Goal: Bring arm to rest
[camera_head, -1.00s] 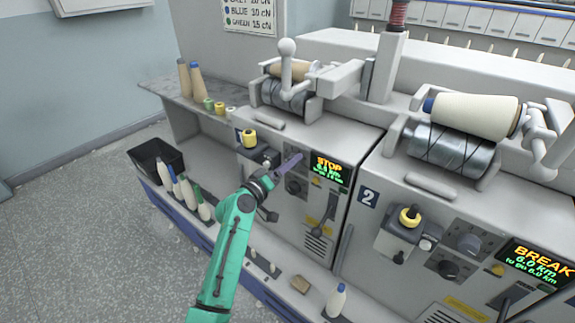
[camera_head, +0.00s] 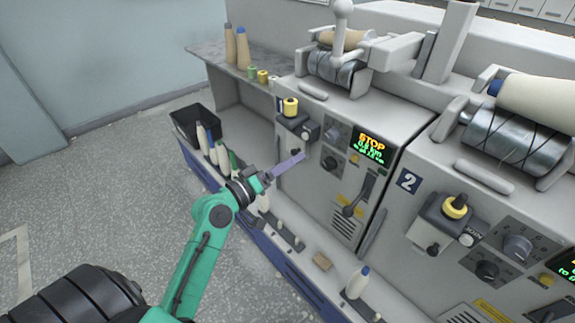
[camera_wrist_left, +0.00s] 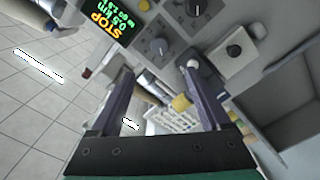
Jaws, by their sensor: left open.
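My left arm (camera_head: 205,245) is green and reaches in from the lower left in the head view. Its gripper (camera_head: 290,165) has purple fingers in front of the first winding unit, left of its STOP display (camera_head: 369,148). In the left wrist view the two fingers (camera_wrist_left: 155,95) stand wide apart with nothing held between them. The same display (camera_wrist_left: 110,25) shows beyond the left finger. My right gripper is not in view.
A second winding unit (camera_head: 470,245) stands to the right. A black bin (camera_head: 185,128) and several bobbins (camera_head: 221,155) are at the machine's left base. A cream bobbin (camera_head: 357,283) stands on the lower ledge. Open floor (camera_head: 95,190) lies at left.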

